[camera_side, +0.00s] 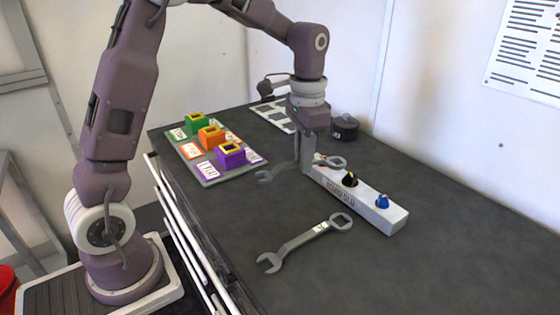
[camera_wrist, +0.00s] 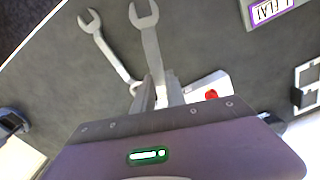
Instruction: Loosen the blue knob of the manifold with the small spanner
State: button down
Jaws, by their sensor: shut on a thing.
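The manifold is a long white bar (camera_side: 345,200) lying on the table. Its blue knob (camera_side: 382,201) is at the near end and its black knob (camera_side: 350,179) in the middle. My gripper (camera_side: 308,168) points down beside the far end, shut on a grey spanner (camera_side: 268,176). The held spanner's open end points left; its other end is near the red knob, which shows in the wrist view (camera_wrist: 211,95). I cannot tell whether it touches that knob. In the wrist view the held spanner (camera_wrist: 150,45) runs between my fingers (camera_wrist: 160,92). A second spanner (camera_side: 300,240) lies on the table.
A grey board (camera_side: 208,181) with green (camera_side: 197,121), orange (camera_side: 211,137) and purple (camera_side: 231,155) blocks stands left of my gripper. A black round canister (camera_side: 344,128) and a pale frame with cut-outs (camera_side: 270,112) are behind. The right foreground of the table is clear.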

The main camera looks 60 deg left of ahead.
jog(key=w+d+m, duration=0.6)
jog(key=w+d, duration=0.1)
jog(key=shift+w+d+f, duration=0.1)
jog(key=shift+f, duration=1.55)
jog(key=shift+w+d+f, duration=0.1)
jog(key=shift+f, duration=1.55)
jog(key=n, duration=0.1)
jog(key=s+d+n, duration=0.1)
jog(key=d+n, duration=0.1)
jog(key=n, duration=0.1)
jog(key=shift+s, duration=0.3)
jog(key=d+n, duration=0.2)
jog(key=n, duration=0.1)
jog(key=shift+s, duration=0.3)
jog(key=d+n, duration=0.2)
jog(key=n, duration=0.1)
jog(key=shift+d+n, duration=0.25)
jog(key=shift+n, duration=0.05)
jog(key=n, duration=0.1)
jog(key=d+n, duration=0.2)
jog(key=shift+w+d+n, duration=0.2)
jog(key=shift+w+n, duration=0.05)
jog(key=shift+n, duration=0.05)
jog(key=shift+s+a+r+m, duration=0.1)
jog(key=shift+s+a+m, duration=0.1)
jog(key=shift+a+m, duration=0.65)
jog(key=shift+d+r, duration=0.2)
jog(key=shift+r, duration=2.75)
